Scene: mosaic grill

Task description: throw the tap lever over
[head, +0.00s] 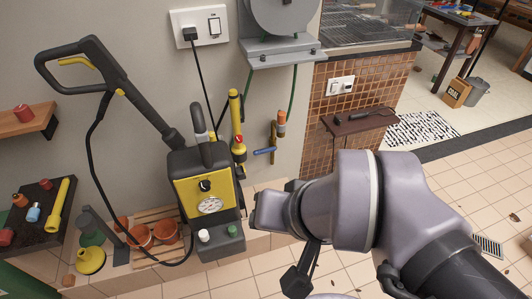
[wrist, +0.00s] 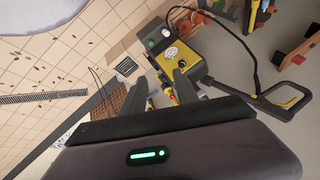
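The wall tap (head: 274,132) stands out from the grey wall right of the pressure washer, with an orange and pale fitting at its top. Its blue lever (head: 264,151) points left, roughly level. My gripper (wrist: 161,86) shows in the wrist view with its two dark fingers apart and nothing clearly held. In the head view, my wrist covers much of the gripper, below and right of the tap.
The yellow and black pressure washer (head: 205,190) stands left of the tap, its black hose looping left. A yellow lance (head: 236,120) hangs between them. A brown shelf (head: 358,121) juts from the tiled counter to the right. Tiled floor lies open at right.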

